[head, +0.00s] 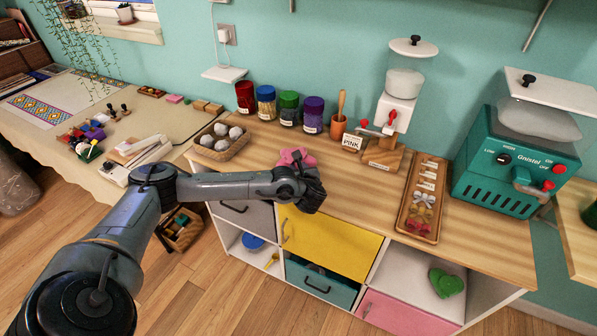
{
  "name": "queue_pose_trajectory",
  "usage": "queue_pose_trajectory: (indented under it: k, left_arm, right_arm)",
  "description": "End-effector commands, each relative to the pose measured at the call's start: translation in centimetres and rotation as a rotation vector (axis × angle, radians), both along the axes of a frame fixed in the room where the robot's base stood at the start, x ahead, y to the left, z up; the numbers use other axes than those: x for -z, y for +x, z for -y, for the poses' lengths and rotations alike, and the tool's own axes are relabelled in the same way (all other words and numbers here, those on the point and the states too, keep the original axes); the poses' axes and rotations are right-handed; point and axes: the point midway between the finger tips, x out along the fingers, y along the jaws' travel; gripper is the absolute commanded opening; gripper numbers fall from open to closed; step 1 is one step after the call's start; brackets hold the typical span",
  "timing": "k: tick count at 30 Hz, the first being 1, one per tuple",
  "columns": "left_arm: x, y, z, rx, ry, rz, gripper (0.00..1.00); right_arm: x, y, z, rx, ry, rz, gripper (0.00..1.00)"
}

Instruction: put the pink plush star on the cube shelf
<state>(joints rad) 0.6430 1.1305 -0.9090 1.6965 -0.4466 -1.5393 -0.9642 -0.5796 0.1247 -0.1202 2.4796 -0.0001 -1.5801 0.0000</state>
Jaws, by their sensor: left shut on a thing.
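The pink plush star (294,157) shows just beyond my left gripper (309,183), over the wooden top. The gripper is shut on it. The wrist hides much of the star and the fingertips, so I cannot tell whether the star touches the top. The cube shelf (347,192) is the long wooden-topped unit with open cubes and grey, yellow, teal and pink fronts. My left arm reaches across its left part. My right gripper is not in view.
A basket of white balls (221,142) stands at the top's left end. Several coloured jars (289,108), a white dispenser (400,95), a wooden tray (421,198) and a teal machine (515,160) line the top. A green heart-shaped thing (446,282) sits in a lower cube.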

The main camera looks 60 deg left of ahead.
Motion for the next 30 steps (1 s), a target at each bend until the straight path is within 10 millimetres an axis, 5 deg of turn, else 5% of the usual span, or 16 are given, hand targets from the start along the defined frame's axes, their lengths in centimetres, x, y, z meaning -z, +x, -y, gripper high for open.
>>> queue_pose_trajectory:
  k: [10,11,16,30]
  left_arm:
    - [0.25,0.02,-0.01,0.0,0.0,0.0,0.13]
    - [0.26,0.01,-0.01,0.0,0.0,0.0,0.31]
    - [0.16,0.01,0.01,0.0,0.0,0.0,0.55]
    - [-0.5,-0.35,0.95,0.004,-0.002,-0.002,0.55]
  right_arm:
    - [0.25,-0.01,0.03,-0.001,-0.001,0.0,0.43]
    - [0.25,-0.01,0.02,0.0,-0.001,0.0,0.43]
    - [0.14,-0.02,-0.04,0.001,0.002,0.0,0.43]
    - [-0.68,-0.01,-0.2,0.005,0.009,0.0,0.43]
